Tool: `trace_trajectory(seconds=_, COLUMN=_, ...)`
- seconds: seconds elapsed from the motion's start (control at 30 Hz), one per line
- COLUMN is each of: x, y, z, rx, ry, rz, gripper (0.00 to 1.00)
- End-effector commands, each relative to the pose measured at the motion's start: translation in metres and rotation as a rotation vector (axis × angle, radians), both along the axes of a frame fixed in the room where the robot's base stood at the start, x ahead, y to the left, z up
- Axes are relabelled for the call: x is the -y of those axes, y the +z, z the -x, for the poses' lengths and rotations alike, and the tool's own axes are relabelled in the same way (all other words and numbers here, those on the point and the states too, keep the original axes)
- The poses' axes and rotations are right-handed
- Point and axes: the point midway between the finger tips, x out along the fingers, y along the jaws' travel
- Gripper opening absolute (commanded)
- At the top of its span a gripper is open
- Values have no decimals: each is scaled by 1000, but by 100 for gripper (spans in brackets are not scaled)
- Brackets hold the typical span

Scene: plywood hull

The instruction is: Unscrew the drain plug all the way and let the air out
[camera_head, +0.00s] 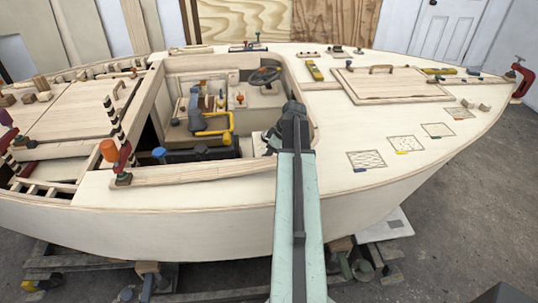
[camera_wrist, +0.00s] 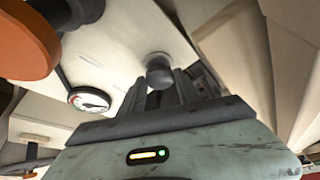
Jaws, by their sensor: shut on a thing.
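A dark grey round knob (camera_wrist: 159,68), apparently the drain plug, stands out from a pale panel in the wrist view. My gripper (camera_wrist: 161,86) is shut on it, with one dark finger on either side of its lower part. How far the plug is unscrewed cannot be told. In the head view my gripper (camera_head: 287,128) is at the right inner edge of the cockpit opening. The plug is hidden there behind my arm. A round white gauge (camera_wrist: 90,98) with a red mark is left of the plug.
A large orange disc-shaped part (camera_wrist: 27,42) is close at the upper left of the wrist view. Pale deck surrounds the opening; a hatch lid (camera_head: 392,86) lies to the right.

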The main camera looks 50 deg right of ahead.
Motion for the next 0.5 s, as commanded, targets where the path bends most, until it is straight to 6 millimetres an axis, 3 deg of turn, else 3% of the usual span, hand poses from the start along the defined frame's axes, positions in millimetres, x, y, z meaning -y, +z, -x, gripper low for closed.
trace_trajectory(seconds=0.5, x=3, y=0, z=1, rx=-2, ry=92, rz=4, gripper=0)
